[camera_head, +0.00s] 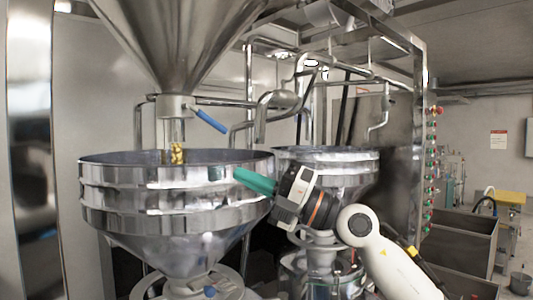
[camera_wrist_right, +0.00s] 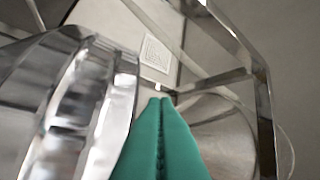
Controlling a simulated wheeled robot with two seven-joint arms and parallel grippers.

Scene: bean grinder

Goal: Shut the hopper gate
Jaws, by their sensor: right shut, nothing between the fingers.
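The large steel hopper (camera_head: 185,40) narrows to an outlet at the upper left of the head view. A lever with a blue handle (camera_head: 209,120) sticks out to the right from this outlet and tilts downward; I take it to be the gate's handle. Golden beans (camera_head: 177,153) show below the outlet, at the mouth of the steel funnel (camera_head: 150,200). My right gripper (camera_head: 238,173) has its green fingers shut and empty, near the funnel's right side, below and right of the blue handle. The fingers also show in the right wrist view (camera_wrist_right: 160,101). My left gripper is out of view.
A second steel funnel (camera_head: 350,160) stands behind my right gripper. Steel pipes and a frame (camera_head: 418,120) rise behind the funnels. In the right wrist view, a curved shiny metal rim (camera_wrist_right: 70,120) lies close on the left of the fingers.

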